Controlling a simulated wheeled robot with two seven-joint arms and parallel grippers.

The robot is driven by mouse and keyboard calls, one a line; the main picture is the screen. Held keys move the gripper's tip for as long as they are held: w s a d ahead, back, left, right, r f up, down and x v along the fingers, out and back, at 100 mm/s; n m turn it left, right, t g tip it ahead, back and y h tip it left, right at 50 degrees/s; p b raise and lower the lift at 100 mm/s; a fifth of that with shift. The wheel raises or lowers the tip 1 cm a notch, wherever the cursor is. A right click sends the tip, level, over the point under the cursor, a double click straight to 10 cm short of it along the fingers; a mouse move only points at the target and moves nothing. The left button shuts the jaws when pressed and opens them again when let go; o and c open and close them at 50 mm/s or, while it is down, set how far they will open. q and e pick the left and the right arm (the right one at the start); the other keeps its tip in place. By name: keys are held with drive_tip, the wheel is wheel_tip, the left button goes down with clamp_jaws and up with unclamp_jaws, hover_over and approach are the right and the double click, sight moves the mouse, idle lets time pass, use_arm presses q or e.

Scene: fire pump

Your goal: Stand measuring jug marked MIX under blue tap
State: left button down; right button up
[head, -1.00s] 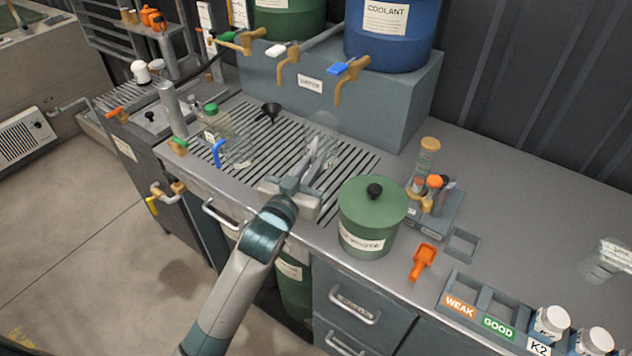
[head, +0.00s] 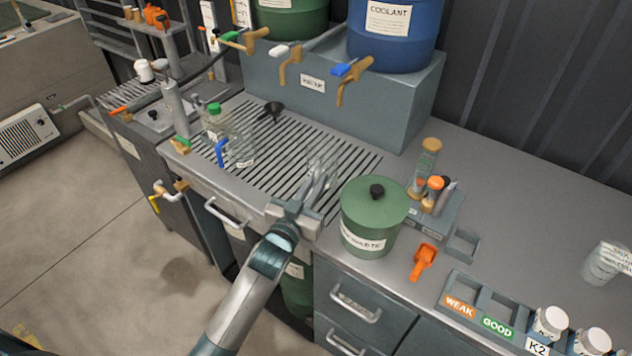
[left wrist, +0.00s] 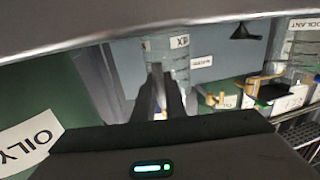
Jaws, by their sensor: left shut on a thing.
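The clear measuring jug (head: 323,158) is at the fingertips of my left gripper (head: 318,188), over the slotted drip grate. Its MIX label (left wrist: 180,42) shows in the left wrist view, just beyond the fingers (left wrist: 160,85). My left gripper is shut on the jug. The jug's outline is faint, and I cannot tell whether its base touches the grate. The blue tap (head: 346,72) hangs below the blue COOLANT drum (head: 395,40), above and behind the jug. My right gripper is not in view.
A green lidded oily-waste bin (head: 372,215) stands right of my gripper. A clear jug with a blue handle (head: 235,152), a green-capped bottle (head: 214,120) and a black funnel (head: 270,110) are left on the grate. Another clear container (head: 606,262) stands far right.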

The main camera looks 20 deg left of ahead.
use_arm(q)
drive_tip(key=shift+f, duration=0.25)
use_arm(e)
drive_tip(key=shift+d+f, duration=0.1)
use_arm(q)
drive_tip(key=c, duration=1.9)
unclamp_jaws()
drive_tip(key=shift+o, duration=0.5)
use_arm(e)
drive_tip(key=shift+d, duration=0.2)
use_arm(q)
drive_tip(key=shift+r, duration=0.15)
